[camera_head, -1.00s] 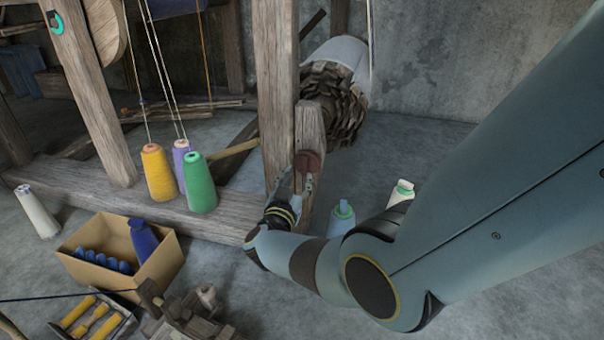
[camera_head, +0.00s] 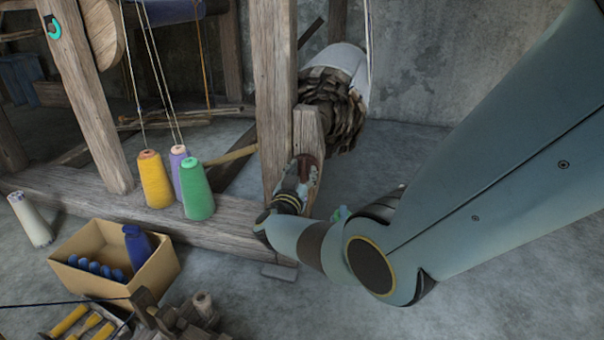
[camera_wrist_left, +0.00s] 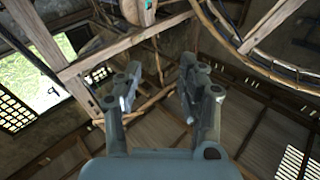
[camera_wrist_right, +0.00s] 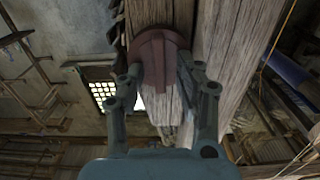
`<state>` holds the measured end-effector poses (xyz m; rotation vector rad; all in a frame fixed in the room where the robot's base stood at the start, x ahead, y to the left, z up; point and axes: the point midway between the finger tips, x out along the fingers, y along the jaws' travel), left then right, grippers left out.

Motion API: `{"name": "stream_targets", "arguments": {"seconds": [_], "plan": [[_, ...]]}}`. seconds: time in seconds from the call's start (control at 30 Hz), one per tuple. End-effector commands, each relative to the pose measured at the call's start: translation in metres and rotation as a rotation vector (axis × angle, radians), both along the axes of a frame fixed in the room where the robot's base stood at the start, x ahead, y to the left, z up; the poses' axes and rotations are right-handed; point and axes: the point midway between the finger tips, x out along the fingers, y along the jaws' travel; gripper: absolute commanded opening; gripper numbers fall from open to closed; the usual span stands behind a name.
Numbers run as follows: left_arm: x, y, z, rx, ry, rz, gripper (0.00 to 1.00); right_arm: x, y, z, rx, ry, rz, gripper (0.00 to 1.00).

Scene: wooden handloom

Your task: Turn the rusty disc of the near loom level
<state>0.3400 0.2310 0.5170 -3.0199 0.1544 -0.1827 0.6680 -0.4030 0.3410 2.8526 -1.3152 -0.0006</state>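The rusty disc (camera_head: 311,160) sits on a short wooden post (camera_head: 307,125) of the near loom. In the right wrist view the disc (camera_wrist_right: 157,52) is red-brown and round, with a raised ridge across its face that stands roughly upright in that picture. My right gripper (camera_head: 304,168) is at the disc and hides part of it in the head view. In the right wrist view its fingers (camera_wrist_right: 160,75) are spread, one at each side of the disc; contact is unclear. My left gripper (camera_wrist_left: 158,88) is open and empty, in its own wrist view only.
A cardboard box (camera_head: 140,275) with blue items is at lower left. A bundled roll (camera_head: 335,105) lies behind the post. Floor at right is clear.

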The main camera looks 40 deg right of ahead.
Motion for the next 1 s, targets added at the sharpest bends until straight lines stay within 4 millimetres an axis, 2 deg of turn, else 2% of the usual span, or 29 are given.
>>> {"name": "stream_targets", "arguments": {"seconds": [0.1,0.3,0.37,0.77,1.0], "plan": [[0.0000,0.0000,0.0000,0.000,0.000,0.000,0.40,0.0000,0.0000,0.0002,0.000,0.000,0.000,0.32],[0.0000,0.0000,0.0000,0.000,0.001,0.000,0.40,-0.0001,0.0002,0.0000,0.000,0.000,0.000,0.06],[0.0000,0.0000,0.0000,0.000,0.001,0.000,0.40,-0.0001,0.0002,0.0000,0.000,0.000,0.000,0.00],[-0.0002,-0.0001,-0.0001,0.000,-0.001,0.000,0.40,-0.0006,0.0002,-0.0006,0.017,-0.018,0.000,0.00],[0.0004,-0.0012,0.0063,0.000,-0.034,-0.005,0.40,-0.0012,-0.0003,-0.0012,0.096,-0.110,0.000,0.00]]}}
